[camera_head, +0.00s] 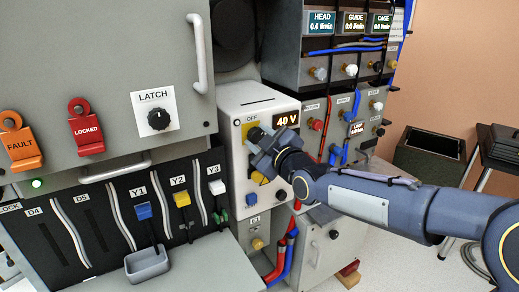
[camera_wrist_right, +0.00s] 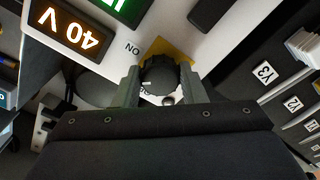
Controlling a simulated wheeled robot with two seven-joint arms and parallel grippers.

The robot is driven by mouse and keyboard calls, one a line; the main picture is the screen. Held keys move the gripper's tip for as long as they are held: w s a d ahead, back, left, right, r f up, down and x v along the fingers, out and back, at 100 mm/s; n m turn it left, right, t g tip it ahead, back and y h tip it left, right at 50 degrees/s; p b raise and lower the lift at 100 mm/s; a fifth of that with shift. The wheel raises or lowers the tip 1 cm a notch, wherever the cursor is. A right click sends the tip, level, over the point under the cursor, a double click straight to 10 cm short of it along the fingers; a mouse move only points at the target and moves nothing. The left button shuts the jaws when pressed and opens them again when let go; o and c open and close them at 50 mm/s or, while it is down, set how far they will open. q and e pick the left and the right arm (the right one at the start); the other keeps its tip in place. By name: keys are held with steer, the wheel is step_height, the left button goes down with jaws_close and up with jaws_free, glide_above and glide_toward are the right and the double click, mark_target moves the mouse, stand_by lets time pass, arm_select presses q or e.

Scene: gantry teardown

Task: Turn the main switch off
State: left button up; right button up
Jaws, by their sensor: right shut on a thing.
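The main switch is a black rotary knob on a yellow plate (camera_head: 248,128), on the front of a white power box (camera_head: 232,109). In the head view my right gripper (camera_head: 256,134) reaches the knob from the right and hides most of it. OFF is printed above the plate, and a display (camera_head: 287,119) beside it reads 40 V. In the right wrist view the knob (camera_wrist_right: 159,76) sits between the two fingers of my right gripper (camera_wrist_right: 164,88), which are shut on it. ON shows beside the plate; the knob's exact setting is hard to tell. My left gripper is not in view.
Left of the box is a grey panel with a LATCH knob (camera_head: 159,119), an orange FAULT tag (camera_head: 20,144) and a red LOCKED tag (camera_head: 86,130). Below are slots with coloured tabs and a small grey tray (camera_head: 147,264). Hoses and valves stand on the right.

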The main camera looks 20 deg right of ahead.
steer(key=n+b, duration=0.2)
steer(key=n, duration=0.2)
steer(key=shift+f+n, duration=0.1)
steer(key=shift+n, duration=0.2)
steer(key=shift+n+b, duration=0.5)
steer(key=shift+n, duration=2)
steer(key=o, duration=1)
steer(key=shift+s, duration=0.1)
steer(key=v, duration=0.7)
steer(key=shift+s, duration=0.3)
steer(key=shift+d, duration=0.1)
